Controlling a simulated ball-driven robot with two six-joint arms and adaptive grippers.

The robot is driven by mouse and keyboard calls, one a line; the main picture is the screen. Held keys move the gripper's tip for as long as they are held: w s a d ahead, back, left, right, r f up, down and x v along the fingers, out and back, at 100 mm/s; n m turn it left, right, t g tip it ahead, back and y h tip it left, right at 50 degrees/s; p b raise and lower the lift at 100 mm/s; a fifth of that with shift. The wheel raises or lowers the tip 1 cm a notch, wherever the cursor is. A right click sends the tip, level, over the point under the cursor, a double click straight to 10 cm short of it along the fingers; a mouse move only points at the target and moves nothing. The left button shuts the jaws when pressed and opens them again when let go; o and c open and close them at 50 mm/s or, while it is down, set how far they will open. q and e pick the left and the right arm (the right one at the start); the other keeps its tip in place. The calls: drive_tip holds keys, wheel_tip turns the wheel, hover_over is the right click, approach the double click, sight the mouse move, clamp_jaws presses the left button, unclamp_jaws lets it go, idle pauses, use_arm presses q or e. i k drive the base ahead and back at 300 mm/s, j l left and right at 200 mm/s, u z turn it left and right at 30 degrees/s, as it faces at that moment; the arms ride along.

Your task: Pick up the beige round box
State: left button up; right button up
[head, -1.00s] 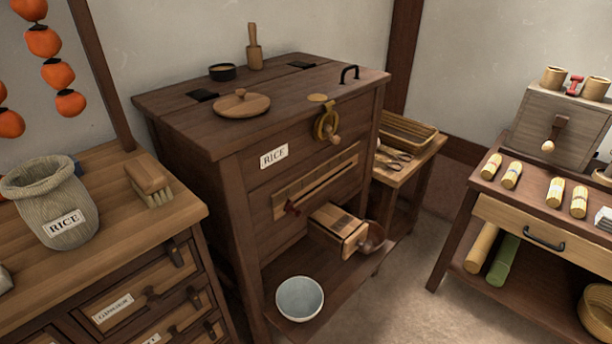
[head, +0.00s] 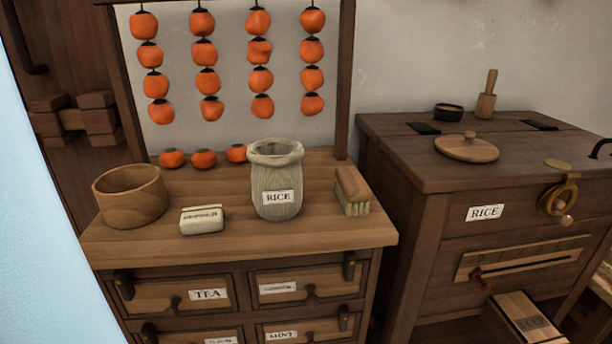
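No thing in the head view is clearly a beige round box. A small beige block-like box (head: 202,220) with a dark-lettered label lies on the wooden cabinet top, near its front edge. A round, open brown wooden container (head: 131,198) stands to its left. A greyish-beige sack marked RICE (head: 277,182) stands upright to its right. I cannot tell from their looks which one the task names. Neither of my grippers shows.
The drawer cabinet (head: 240,243) also bears a brush (head: 351,190) at right and several persimmons (head: 204,159) at the back. More persimmons hang above. A dark wooden rice chest (head: 400,165) with a round lid (head: 467,148) stands at right. Bare cabinet top lies around the small box.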

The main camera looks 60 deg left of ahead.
sight(135, 196)
drive_tip(key=u, duration=2.65)
drive_tip(key=k+l+u, duration=0.1)
drive_tip(key=u, duration=0.25)
